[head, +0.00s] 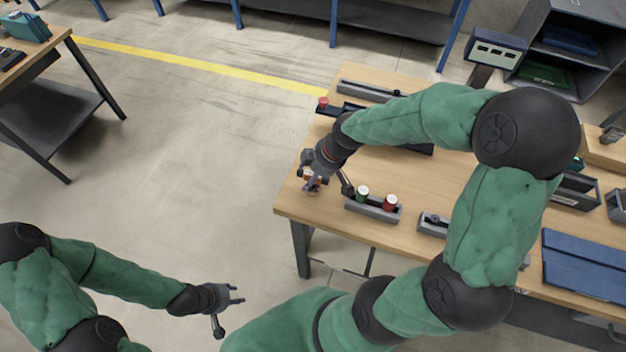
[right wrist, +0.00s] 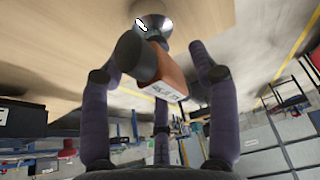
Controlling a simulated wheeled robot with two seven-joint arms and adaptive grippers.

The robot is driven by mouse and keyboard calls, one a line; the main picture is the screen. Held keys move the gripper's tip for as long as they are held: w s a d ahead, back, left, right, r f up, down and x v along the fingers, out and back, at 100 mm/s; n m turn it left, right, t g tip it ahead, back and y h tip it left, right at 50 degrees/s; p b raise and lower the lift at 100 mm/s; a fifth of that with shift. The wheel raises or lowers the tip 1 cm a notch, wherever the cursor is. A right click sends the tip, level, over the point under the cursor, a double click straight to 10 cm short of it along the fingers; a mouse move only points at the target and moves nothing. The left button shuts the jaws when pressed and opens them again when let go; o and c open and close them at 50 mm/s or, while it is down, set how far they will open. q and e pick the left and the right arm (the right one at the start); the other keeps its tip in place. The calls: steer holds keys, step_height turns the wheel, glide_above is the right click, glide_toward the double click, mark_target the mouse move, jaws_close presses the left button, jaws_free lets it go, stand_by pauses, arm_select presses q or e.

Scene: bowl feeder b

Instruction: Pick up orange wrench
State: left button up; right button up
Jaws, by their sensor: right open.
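The orange wrench (right wrist: 174,78) shows in the right wrist view as an orange-brown body with a white label and a dark round end. A shiny metal disc (right wrist: 152,22) shows beyond it. My right gripper (right wrist: 160,70) is open, with its three fingers spread around the wrench. In the head view my right gripper (head: 312,184) is low over the table's near left corner and hides most of the wrench. I cannot tell whether a finger touches it. My left gripper (head: 236,294) is open and empty over the floor, away from the table.
Blue panels (head: 585,265) lie at the right.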

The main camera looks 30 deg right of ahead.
steer(key=shift+w+a+f, duration=0.15)
steer(key=shift+f, duration=0.45)
jaws_close()
steer(key=shift+r, duration=0.1)
